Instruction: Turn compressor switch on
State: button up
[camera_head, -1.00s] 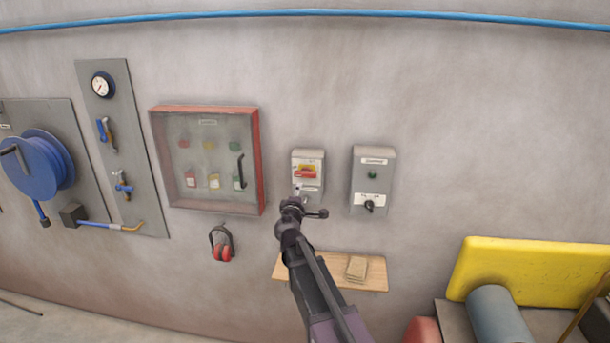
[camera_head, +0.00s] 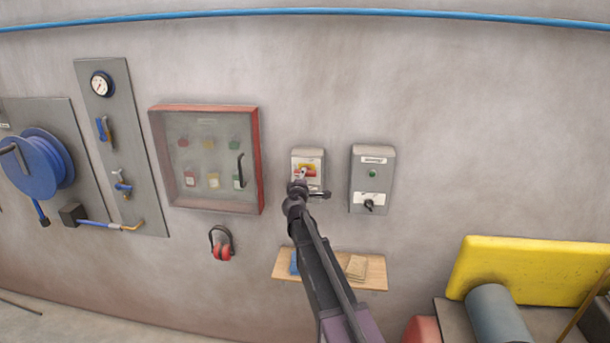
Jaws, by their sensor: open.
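A grey switch box (camera_head: 300,154) on the wall carries a red handle on a yellow plate (camera_head: 313,168). My gripper (camera_head: 303,177) is in front of this box, with its tip over the lower part of the plate. It is open, and I cannot tell whether it touches the handle. The handle is partly hidden, so its angle is unclear. To the right is a second grey box (camera_head: 372,182) with a label too small to read, a green lamp (camera_head: 372,174) and a black rotary knob (camera_head: 369,205).
A red-edged cabinet (camera_head: 257,135) with a black handle is left of the boxes. Red ear defenders (camera_head: 222,245) hang below it. A wooden shelf (camera_head: 376,279) holds tan and blue items under my arm. A yellow block (camera_head: 530,270) stands lower right.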

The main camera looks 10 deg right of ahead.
jog(key=shift+x, duration=1.75)
jog(key=c, duration=0.8)
